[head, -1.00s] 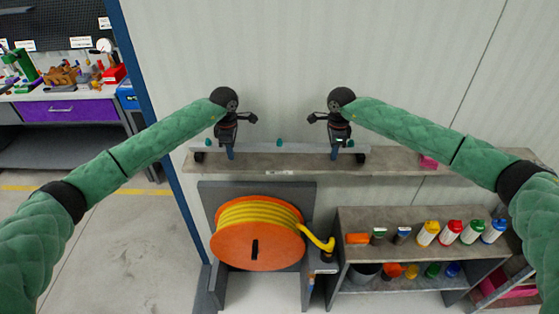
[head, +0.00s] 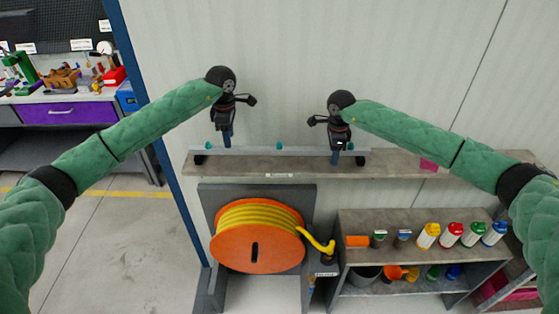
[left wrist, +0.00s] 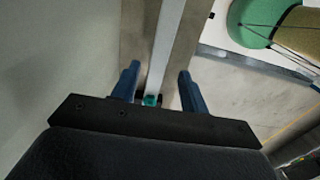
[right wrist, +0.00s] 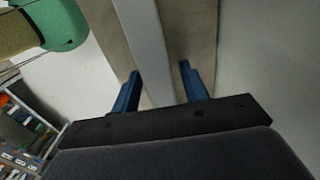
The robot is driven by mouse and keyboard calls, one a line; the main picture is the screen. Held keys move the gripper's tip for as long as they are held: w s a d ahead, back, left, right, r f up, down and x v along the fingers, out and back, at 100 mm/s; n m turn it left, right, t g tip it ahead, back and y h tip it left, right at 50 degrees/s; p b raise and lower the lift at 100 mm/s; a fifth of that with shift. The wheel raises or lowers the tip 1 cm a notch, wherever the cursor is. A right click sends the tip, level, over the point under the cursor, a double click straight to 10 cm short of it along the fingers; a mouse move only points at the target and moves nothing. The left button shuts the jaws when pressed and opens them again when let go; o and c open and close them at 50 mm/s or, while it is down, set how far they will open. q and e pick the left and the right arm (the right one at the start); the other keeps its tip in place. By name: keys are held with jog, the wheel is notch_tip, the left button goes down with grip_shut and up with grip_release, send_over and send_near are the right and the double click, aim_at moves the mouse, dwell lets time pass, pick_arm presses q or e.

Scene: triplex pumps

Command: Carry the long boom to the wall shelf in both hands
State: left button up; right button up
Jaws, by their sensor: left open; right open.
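The long boom (head: 280,152) is a pale grey bar with small teal knobs along its top. It lies level on the brown wall shelf (head: 415,167), with black blocks under its ends. My left gripper (head: 227,140) is open and empty, its blue fingers pointing down above the boom's left part. In the left wrist view (left wrist: 158,76), the boom (left wrist: 166,50) runs between the spread fingers. My right gripper (head: 335,158) is open at the boom's right part. In the right wrist view (right wrist: 158,76), the boom (right wrist: 150,50) runs between the fingers; contact cannot be told.
An orange reel with yellow hose (head: 257,236) stands below the shelf. A low rack (head: 400,220) with coloured bottles stands to its right.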

pick_arm(q)
notch_tip(320, 180, up, 4)
jog(key=shift+f, duration=0.2)
jog(key=shift+r, duration=0.4)
pick_arm(e)
jog(key=shift+r, duration=0.1)
notch_tip(320, 180, up, 12)
jog(key=shift+w+f, duration=0.1)
jog(key=shift+f, duration=0.05)
